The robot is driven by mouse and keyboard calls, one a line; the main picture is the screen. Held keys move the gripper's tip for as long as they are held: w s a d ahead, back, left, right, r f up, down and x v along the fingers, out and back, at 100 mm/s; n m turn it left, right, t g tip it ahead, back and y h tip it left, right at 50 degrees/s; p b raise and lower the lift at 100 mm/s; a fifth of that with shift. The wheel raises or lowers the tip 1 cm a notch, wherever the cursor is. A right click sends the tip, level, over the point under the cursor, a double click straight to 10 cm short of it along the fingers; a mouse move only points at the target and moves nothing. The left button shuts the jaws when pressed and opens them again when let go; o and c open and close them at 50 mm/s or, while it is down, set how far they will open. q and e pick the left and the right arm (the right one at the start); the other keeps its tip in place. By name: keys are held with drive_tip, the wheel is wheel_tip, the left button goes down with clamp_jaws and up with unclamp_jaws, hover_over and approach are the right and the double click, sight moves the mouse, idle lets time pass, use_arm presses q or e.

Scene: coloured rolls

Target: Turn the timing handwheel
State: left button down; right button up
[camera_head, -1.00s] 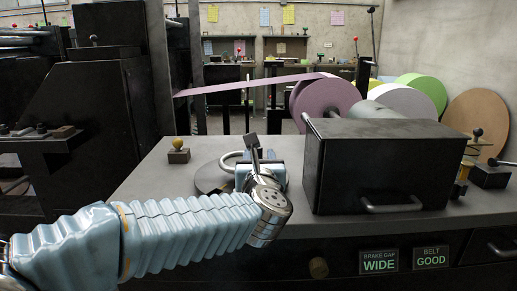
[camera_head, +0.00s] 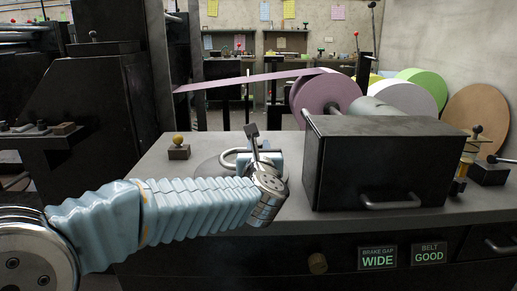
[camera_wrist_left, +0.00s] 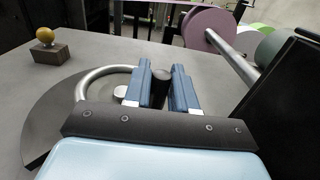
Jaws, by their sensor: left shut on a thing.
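The timing handwheel is a grey disc (camera_wrist_left: 48,120) lying flat on the bench top, with a curved metal loop (camera_wrist_left: 92,80) on it and a dark upright knob (camera_wrist_left: 160,88). In the head view the disc (camera_head: 207,168) is partly hidden behind my left arm. My left gripper (camera_wrist_left: 160,84) is shut on the dark knob, with one blue finger on each side of it. In the head view the left gripper (camera_head: 262,158) is over the right part of the wheel. My right gripper is not in view.
A black box (camera_head: 375,160) stands close to the right of the gripper. A yellow-topped knob on a block (camera_head: 179,148) is left of the wheel. A pink roll (camera_head: 328,100) with its web is behind. Signs read brake gap WIDE (camera_head: 378,258) and belt GOOD (camera_head: 429,253).

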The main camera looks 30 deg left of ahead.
use_arm(q)
drive_tip(key=n+y+b, duration=0.1)
drive_tip(key=w+g+y+b, duration=0.1)
drive_tip(key=b, duration=0.1)
drive_tip(key=n+g+y+b, duration=0.1)
drive_tip(key=b, duration=0.1)
drive_tip(key=shift+w+f+n, duration=0.25)
drive_tip(key=shift+f+n, duration=0.05)
drive_tip(key=shift+w+a+r+n+g+y+b, duration=0.1)
drive_tip(key=shift+r+n+g+y+b, duration=0.05)
drive_tip(key=shift+n+g+y+b, duration=0.35)
drive_tip(key=shift+w+a+r+n+g+y+b, duration=0.1)
drive_tip(key=shift+r+n+g+y+b, duration=0.15)
drive_tip(key=shift+g, duration=0.35)
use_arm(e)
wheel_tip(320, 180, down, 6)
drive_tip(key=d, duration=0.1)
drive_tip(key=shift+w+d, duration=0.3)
use_arm(q)
drive_tip(key=c, duration=1.1)
unclamp_jaws()
drive_tip(key=shift+f, duration=0.1)
drive_tip(key=shift+o, duration=0.2)
drive_tip(key=shift+s, duration=0.1)
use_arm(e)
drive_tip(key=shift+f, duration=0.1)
